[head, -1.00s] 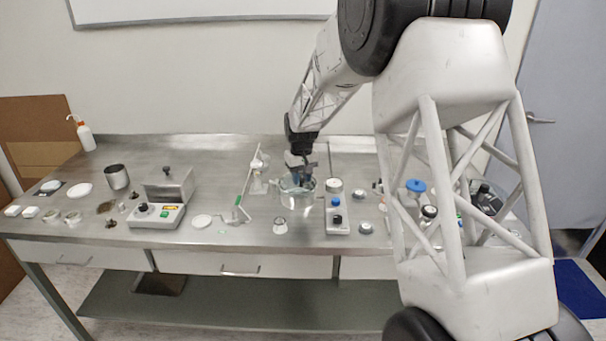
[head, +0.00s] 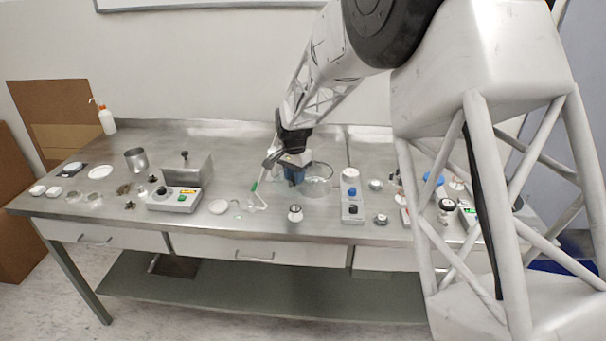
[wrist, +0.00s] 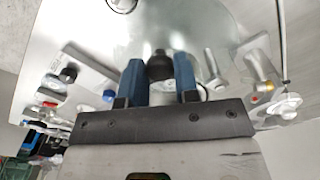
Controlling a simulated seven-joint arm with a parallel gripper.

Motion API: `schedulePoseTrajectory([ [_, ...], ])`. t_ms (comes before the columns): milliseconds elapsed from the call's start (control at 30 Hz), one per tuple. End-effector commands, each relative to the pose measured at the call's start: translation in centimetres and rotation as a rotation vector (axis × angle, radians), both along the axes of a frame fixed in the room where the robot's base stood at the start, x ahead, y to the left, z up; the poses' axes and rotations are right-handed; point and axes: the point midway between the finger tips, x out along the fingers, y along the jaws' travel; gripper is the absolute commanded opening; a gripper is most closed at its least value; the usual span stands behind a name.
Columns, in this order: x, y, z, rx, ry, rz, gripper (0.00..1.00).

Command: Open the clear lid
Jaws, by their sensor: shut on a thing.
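A round clear glass vessel (head: 319,182) stands on the steel bench in the head view. My gripper (head: 293,177) is low over the bench at the vessel's left side. In the wrist view my gripper's two blue fingers (wrist: 160,82) are shut on the black knob (wrist: 159,64) of the clear lid. The lid's glass is see-through and hard to make out. I cannot tell whether it still touches the vessel's rim.
A white stand with a green part (head: 254,187) is close to the left of my gripper. A small jar (head: 295,213) stands in front. A grey device with a blue knob (head: 351,200) is to the right. A metal box device (head: 175,199) stands further left.

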Motion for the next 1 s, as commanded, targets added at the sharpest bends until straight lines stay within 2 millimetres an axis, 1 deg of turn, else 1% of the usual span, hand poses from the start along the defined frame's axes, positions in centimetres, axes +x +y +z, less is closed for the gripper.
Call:
schedulePoseTrajectory([
  [100,-0.3,1.1,-0.1,0.000,0.000,-0.094,0.00],
  [400,-0.4,2.9,0.0,0.000,0.000,-0.264,0.00],
  [600,-0.4,3.3,-0.1,0.000,0.000,-0.306,0.00],
  [967,-0.3,3.3,-0.1,0.000,0.000,-0.312,0.00],
  [1000,-0.3,3.3,-0.1,0.000,0.000,-0.312,0.30],
])
